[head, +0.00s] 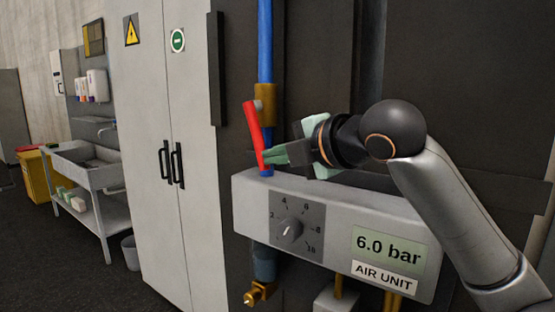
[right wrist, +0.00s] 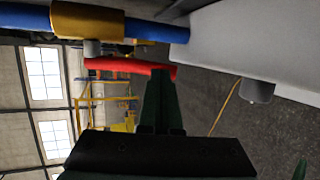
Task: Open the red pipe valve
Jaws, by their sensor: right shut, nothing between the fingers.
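The red valve handle (head: 252,130) hangs along the vertical blue pipe (head: 265,42), beside the brass valve body (head: 266,92). It is slightly tilted, its lower end a little to the right. My right gripper (head: 266,156) is shut and empty, with its green fingertips at the handle's lower end. In the right wrist view the red handle (right wrist: 120,66) runs across, and my right fingertips (right wrist: 159,76) overlap its far end; whether they touch it I cannot tell. The brass body (right wrist: 85,20) shows there too. My left gripper is not in view.
The grey air unit (head: 340,200) with a dial and a "6.0 bar" display juts out just below the handle and gripper. A grey cabinet (head: 165,110) stands left of the pipe. A sink table (head: 85,165) and yellow bin (head: 36,175) are farther left.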

